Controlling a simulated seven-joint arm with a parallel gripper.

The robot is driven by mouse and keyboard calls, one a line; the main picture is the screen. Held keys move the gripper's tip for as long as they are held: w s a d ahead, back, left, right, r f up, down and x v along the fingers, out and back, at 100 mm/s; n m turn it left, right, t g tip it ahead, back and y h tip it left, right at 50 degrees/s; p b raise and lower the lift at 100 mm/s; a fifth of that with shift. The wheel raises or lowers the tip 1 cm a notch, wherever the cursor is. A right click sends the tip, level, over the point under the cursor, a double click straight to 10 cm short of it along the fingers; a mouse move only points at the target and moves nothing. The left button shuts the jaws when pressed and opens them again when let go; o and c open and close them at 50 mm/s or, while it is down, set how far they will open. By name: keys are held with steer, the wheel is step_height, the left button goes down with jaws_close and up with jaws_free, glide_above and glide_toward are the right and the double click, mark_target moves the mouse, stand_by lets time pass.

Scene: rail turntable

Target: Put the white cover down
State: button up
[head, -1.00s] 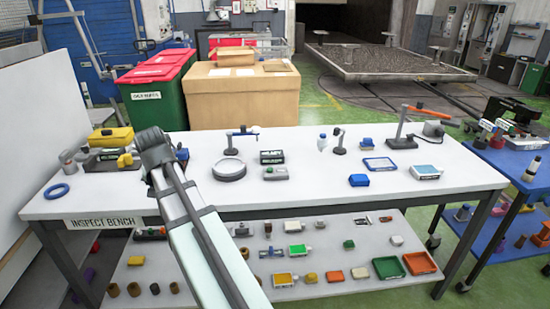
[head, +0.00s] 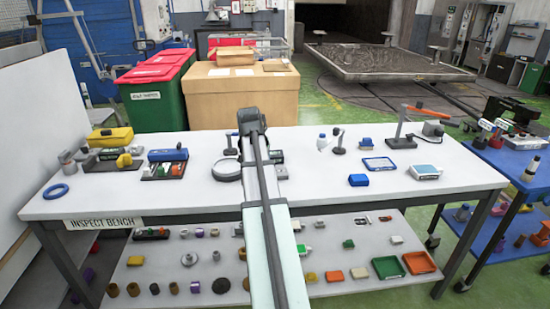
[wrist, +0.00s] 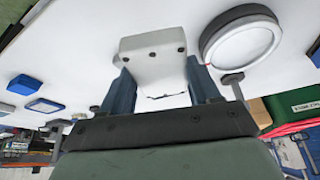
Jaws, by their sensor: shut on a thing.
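The white cover (wrist: 153,50) is a pale block with dark screw-like dots, seen in the wrist view between the fingers of my gripper (wrist: 160,92). My gripper is shut on it. In the head view my gripper (head: 250,122) is over the middle of the inspect bench (head: 330,195), and my arm hides the cover. I cannot tell how high the cover is above the bench top.
A round grey-rimmed dish (head: 227,178) is just left of my arm, and also shows in the wrist view (wrist: 243,45). A blue-topped unit (head: 168,155) and yellow-topped unit (head: 110,137) stand left. A blue block (head: 358,180) lies right. The front middle is fairly clear.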

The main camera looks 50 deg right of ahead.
steer(key=s+d+m, duration=0.1)
steer(key=s+d, duration=0.2)
steer(key=d, duration=0.6)
steer(key=s+d+m, duration=0.1)
steer(key=s+d, duration=0.1)
steer(key=d, duration=0.7)
steer(key=n+t, duration=0.1)
steer(key=n, duration=0.4)
glide_above(296, 158)
steer(key=a, duration=0.1)
steer(key=shift+y, duration=0.4)
steer(key=shift+s+f, duration=0.2)
steer(key=shift+f, duration=2.1)
steer(key=shift+s+f, duration=0.2)
steer(key=shift+f, duration=2.1)
steer(key=shift+f, duration=0.1)
steer(key=o, duration=1.3)
